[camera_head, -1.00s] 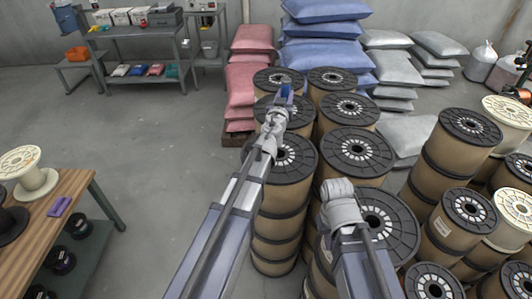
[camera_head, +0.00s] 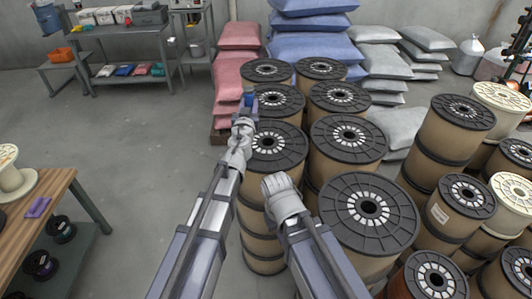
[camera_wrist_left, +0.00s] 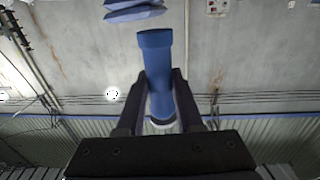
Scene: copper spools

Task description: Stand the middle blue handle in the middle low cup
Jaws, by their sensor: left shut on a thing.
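My left gripper (camera_head: 247,110) is shut on a blue handle (camera_head: 249,92), held up in front of the spool stacks. In the left wrist view the blue handle (camera_wrist_left: 157,75) stands lengthwise between the two dark fingers (camera_wrist_left: 159,100). Its wider blue end points away from the gripper, and a pale ring shows at its near end. My right arm ends in a grey wrist (camera_head: 283,195) over the spools, and its fingers are hidden. I cannot make out a low cup in either view.
Stacked copper spools (camera_head: 368,207) fill the middle and right. Blue sacks (camera_head: 305,50) and red sacks (camera_head: 237,70) are piled behind. A wooden table (camera_head: 50,195) with a purple piece (camera_head: 38,206) stands at left. The grey floor (camera_head: 140,150) between is clear.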

